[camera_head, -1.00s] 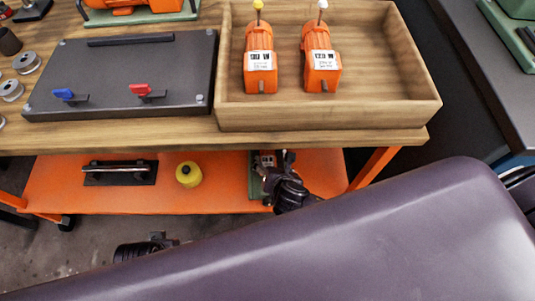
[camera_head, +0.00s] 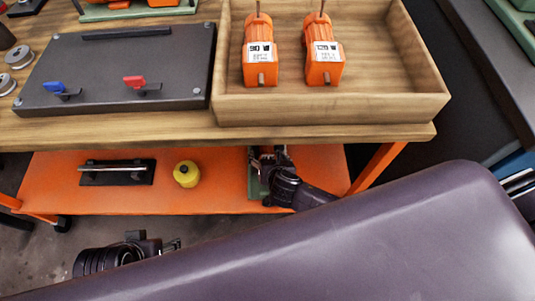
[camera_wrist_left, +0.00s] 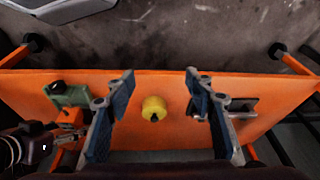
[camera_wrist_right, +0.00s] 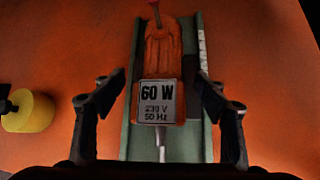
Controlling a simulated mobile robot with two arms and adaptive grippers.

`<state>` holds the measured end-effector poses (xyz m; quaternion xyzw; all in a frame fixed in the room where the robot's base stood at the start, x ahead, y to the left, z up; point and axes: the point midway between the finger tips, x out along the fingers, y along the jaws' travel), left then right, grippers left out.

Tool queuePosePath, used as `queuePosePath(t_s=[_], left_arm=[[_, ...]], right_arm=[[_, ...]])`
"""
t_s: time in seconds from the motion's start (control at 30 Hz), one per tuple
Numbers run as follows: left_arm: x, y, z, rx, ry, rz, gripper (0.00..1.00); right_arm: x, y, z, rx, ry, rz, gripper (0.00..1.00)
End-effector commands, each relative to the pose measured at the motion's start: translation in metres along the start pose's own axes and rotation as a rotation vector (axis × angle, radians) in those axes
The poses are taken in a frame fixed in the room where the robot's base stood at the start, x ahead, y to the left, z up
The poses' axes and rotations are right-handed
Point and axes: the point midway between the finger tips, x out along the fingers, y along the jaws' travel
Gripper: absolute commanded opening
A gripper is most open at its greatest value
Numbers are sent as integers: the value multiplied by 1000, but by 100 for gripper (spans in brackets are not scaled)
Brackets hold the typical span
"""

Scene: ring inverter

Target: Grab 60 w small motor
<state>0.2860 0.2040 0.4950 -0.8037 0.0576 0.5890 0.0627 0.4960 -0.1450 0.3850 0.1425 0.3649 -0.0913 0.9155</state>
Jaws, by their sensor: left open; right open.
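The small 60 W motor (camera_wrist_right: 163,60) is orange, with a white label reading 60 W, 230 V, 50 Hz. It lies on a green base (camera_wrist_right: 190,145) on the orange lower shelf. My right gripper (camera_wrist_right: 158,92) is open, with its fingers on either side of the motor and apart from it in the right wrist view. In the head view my right gripper (camera_head: 272,160) hides most of the motor. My left gripper (camera_head: 175,244) is open and empty, low at the left in front of the shelf. Its two fingers (camera_wrist_left: 158,75) show wide apart in the left wrist view.
A yellow round object (camera_head: 186,174) and a black plate with a handle (camera_head: 117,172) lie on the orange shelf (camera_head: 220,195). The wooden tabletop (camera_head: 180,132) overhangs it. A wooden tray (camera_head: 400,108) above holds two larger orange motors (camera_head: 260,60), beside a dark panel (camera_head: 120,60).

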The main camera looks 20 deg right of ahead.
Motion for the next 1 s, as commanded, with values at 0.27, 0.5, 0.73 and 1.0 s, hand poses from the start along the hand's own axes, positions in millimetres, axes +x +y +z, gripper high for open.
queuePosePath(t_s=[0.27,0.5,0.73,1.0], left_arm=[[-8,0,2,-1,7,-2,49],[-8,0,2,-1,6,-2,49],[-8,0,2,-1,7,-2,49],[-8,0,2,-1,7,-1,49]], right_arm=[[23,0,0,0,0,1,67],[22,0,0,0,0,1,60],[22,0,0,0,0,1,35],[22,1,0,1,0,3,5]])
